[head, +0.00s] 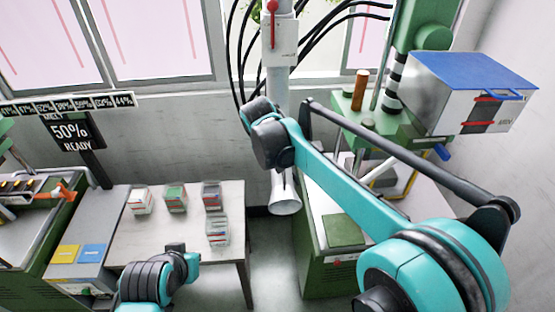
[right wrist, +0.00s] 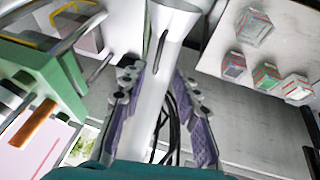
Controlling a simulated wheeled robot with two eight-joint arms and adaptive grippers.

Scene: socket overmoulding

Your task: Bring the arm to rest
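My right arm (head: 345,185) reaches from the lower right up to the middle of the head view, its wrist in front of the white vertical pipe (head: 281,95). The right gripper's fingers are not distinguishable there. In the right wrist view my right gripper (right wrist: 160,105) has its two purple-padded fingers spread apart with no object clearly held. The white pipe and its flared end (right wrist: 174,18) show between and beyond the fingers; I cannot tell whether they touch. My left arm (head: 150,280) is folded at the bottom left of the head view; its fingers cannot be made out.
A pale table (head: 135,240) carries several small cartons (head: 218,231). A green machine (head: 345,230) stands right of the pipe, with a blue-lidded box (head: 475,90) at upper right. A sign (head: 72,131) reads 50% READY. Black cables hang behind the pipe.

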